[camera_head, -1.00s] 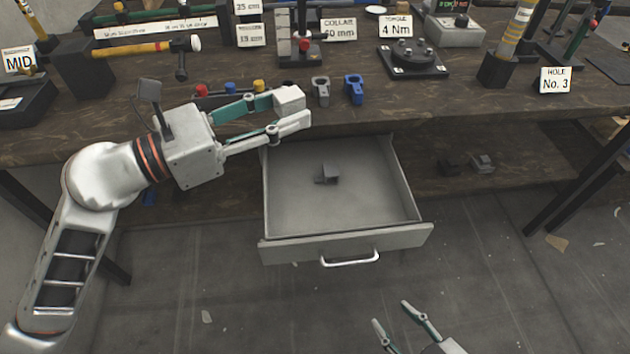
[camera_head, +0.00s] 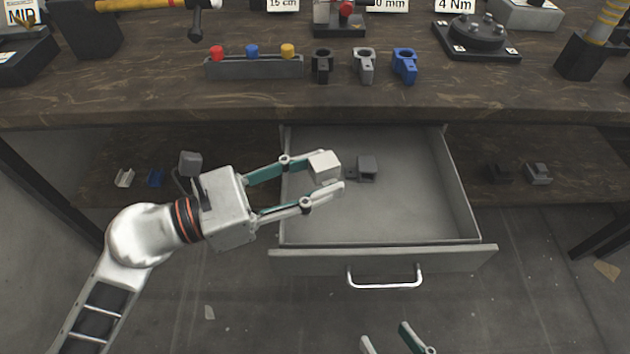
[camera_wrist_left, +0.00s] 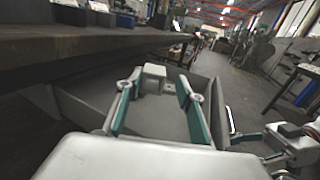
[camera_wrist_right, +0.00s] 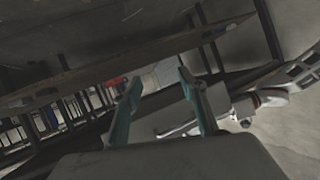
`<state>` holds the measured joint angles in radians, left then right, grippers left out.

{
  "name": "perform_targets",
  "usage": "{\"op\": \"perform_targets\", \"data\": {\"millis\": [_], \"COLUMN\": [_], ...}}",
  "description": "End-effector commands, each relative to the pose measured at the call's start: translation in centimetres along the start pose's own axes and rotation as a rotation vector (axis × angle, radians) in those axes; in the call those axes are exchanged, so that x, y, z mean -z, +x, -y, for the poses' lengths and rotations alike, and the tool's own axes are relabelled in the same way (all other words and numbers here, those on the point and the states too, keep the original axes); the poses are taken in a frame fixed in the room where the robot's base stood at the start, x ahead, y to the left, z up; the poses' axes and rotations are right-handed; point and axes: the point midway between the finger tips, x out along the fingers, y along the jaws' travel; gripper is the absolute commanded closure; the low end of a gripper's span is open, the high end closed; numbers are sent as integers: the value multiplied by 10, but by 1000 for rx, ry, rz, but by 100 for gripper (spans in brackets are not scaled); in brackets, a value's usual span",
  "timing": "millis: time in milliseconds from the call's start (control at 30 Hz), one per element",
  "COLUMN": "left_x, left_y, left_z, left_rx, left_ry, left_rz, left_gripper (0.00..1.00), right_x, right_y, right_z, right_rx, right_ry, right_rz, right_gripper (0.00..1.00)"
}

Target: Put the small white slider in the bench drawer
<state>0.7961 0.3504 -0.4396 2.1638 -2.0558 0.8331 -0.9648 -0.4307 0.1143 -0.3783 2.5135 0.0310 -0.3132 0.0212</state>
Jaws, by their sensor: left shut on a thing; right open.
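My left gripper (camera_head: 333,177) is shut on a small whitish block (camera_head: 325,166), which looks like the white slider. It is held over the left part of the open bench drawer (camera_head: 430,215). The block also shows at the fingertips in the left wrist view (camera_wrist_left: 153,72). A small grey piece (camera_head: 367,168) lies inside the drawer, just right of the held block. Whether the held block touches the drawer floor cannot be told. My right gripper (camera_head: 385,338) is open and empty, low in front of the drawer, partly cut off by the frame.
The bench top (camera_head: 160,95) overhangs the drawer's back. On it stand a rack (camera_head: 255,68) with coloured knobs and several clamp-like parts (camera_head: 363,66). Much of the drawer floor is bare.

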Motion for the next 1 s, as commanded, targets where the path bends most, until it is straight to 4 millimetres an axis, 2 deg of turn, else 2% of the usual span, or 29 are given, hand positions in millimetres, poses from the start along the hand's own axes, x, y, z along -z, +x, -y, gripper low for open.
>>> {"op": "perform_targets", "data": {"millis": [33,100,433,967,1000], "left_x": [17,21,18,31,31], "left_y": [0,0,0,0,0], "left_z": [1,1,0,0,0], "left_rx": [0,0,0,0,0], "left_ry": [-14,-10,1,-1,-1], "left_rz": [-5,-3,1,0,-1], "left_gripper": [83,83,83,83,57], "right_x": [-11,-12,-8,-11,-11], "right_y": [1,1,2,2,2], "right_z": [6,11,13,17,17], "right_rx": [6,14,18,25,25], "right_ry": [49,88,107,138,139], "right_rz": [11,6,-7,-6,-6], "right_gripper": [58,58,58,58,58]}}
